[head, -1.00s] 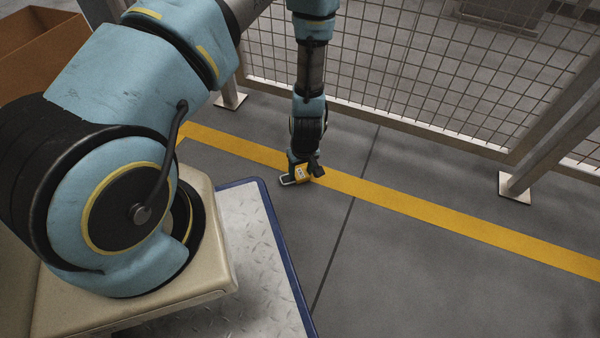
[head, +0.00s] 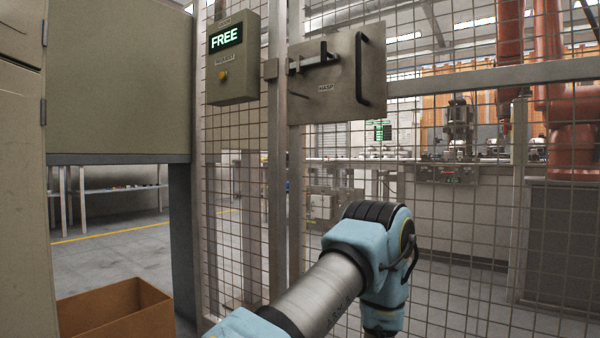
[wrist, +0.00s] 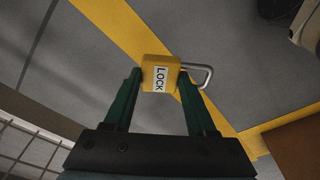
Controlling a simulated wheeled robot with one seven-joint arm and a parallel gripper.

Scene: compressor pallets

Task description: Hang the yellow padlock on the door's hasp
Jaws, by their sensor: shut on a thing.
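The yellow padlock (wrist: 160,74) is held between the fingertips of my gripper (wrist: 160,82) in the wrist view. Its white label reads LOCK, and its metal shackle sticks out to the right. Floor shows beyond it. In the head view the hasp (head: 318,60) sits on a grey metal plate marked HASP on the mesh door, at upper centre. A black vertical handle is on the same plate. My gripper and the padlock are out of the head view, below its lower edge; only my arm shows there, well below the hasp.
A grey box (head: 232,60) with a green FREE display hangs left of the hasp. A grey cabinet (head: 118,80) stands at the left, with a brown open carton (head: 118,312) below it. The mesh fence (head: 460,225) spans the right side, with machinery behind it.

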